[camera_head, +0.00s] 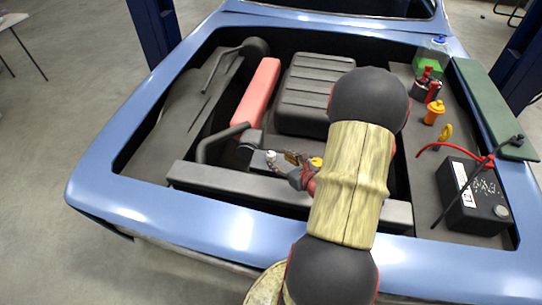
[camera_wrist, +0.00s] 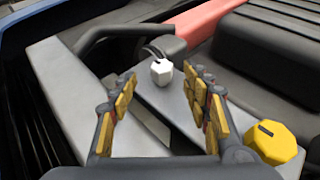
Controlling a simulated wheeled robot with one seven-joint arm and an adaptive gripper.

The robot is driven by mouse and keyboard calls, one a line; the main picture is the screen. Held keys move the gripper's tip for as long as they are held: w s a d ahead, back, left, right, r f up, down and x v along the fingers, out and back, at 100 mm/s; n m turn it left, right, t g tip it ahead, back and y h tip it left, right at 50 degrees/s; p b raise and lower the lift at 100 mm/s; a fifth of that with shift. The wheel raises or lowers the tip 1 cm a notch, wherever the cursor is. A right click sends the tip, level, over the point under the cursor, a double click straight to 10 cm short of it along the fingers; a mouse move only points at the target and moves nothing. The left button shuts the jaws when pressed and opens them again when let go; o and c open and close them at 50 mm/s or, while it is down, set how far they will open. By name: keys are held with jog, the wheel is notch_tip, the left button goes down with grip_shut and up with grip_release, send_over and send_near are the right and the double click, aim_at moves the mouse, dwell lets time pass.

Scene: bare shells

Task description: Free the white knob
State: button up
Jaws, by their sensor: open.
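The white knob (camera_wrist: 162,72) is a small faceted cap on a grey surface in the engine bay. It also shows in the head view (camera_head: 271,156), just left of my gripper. In the wrist view it stands beyond and between my fingertips, apart from both. My gripper (camera_wrist: 158,105) is open and empty, with yellow pads on its fingers. In the head view my gripper (camera_head: 291,165) reaches in from the right, and my arm hides part of the bay. The knob's base and what holds it are too small to make out.
A yellow knob (camera_wrist: 272,142) sits close to my right finger. A dark curved hose (camera_wrist: 110,35) and a red cover (camera_wrist: 203,20) lie beyond the white knob. A grey crossbar (camera_head: 230,183) runs along the front. A battery (camera_head: 472,195) stands at the right.

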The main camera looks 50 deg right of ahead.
aim_at(272, 155)
jog(key=shift+w+d+f, duration=0.15)
jog(key=shift+d+f, duration=0.1)
jog(key=shift+f, duration=0.1)
jog(key=b+x, duration=0.2)
jog(key=x, duration=0.5)
jog(key=shift+r, duration=0.1)
jog(key=c, duration=0.3)
jog(key=c, duration=0.8)
jog(key=shift+c, duration=0.4)
